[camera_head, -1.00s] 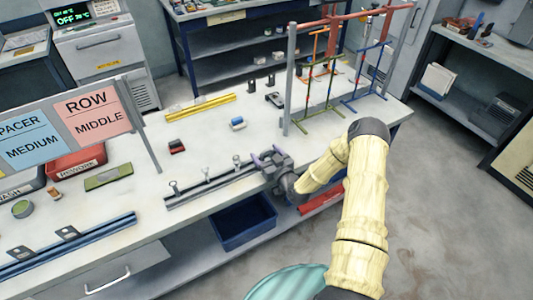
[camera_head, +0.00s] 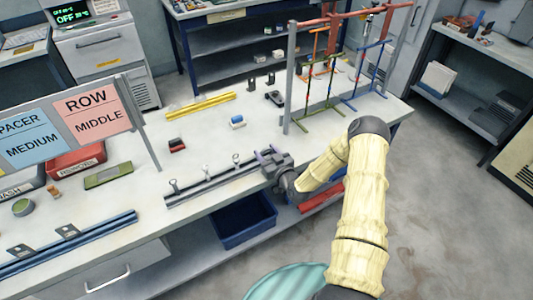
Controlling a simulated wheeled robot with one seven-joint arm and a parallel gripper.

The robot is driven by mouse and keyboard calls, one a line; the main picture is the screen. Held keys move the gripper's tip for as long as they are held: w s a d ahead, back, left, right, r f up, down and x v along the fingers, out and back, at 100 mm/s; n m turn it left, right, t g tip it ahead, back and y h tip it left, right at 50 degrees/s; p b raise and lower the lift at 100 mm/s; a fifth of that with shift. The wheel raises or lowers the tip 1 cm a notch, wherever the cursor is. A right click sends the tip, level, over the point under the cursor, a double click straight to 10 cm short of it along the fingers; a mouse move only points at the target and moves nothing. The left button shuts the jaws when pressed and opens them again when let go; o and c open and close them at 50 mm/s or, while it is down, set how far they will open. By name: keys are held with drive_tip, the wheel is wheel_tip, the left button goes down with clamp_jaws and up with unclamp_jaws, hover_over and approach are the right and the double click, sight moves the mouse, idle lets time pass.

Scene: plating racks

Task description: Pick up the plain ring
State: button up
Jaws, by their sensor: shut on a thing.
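A sign board (camera_head: 65,125) reading "ROW MIDDLE" and "SPACER MEDIUM" stands at left. A frame with coloured hanging racks (camera_head: 328,85) stands behind my gripper. A yellow bar (camera_head: 200,105) lies at the back. A blue bin (camera_head: 243,222) sits below the bench front.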

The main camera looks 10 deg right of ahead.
sight(267, 148)
drive_tip(key=shift+r, duration=0.15)
wheel_tip(267, 148, up, 10)
drive_tip(key=shift+f+b, duration=0.1)
drive_tip(key=shift+b, duration=1)
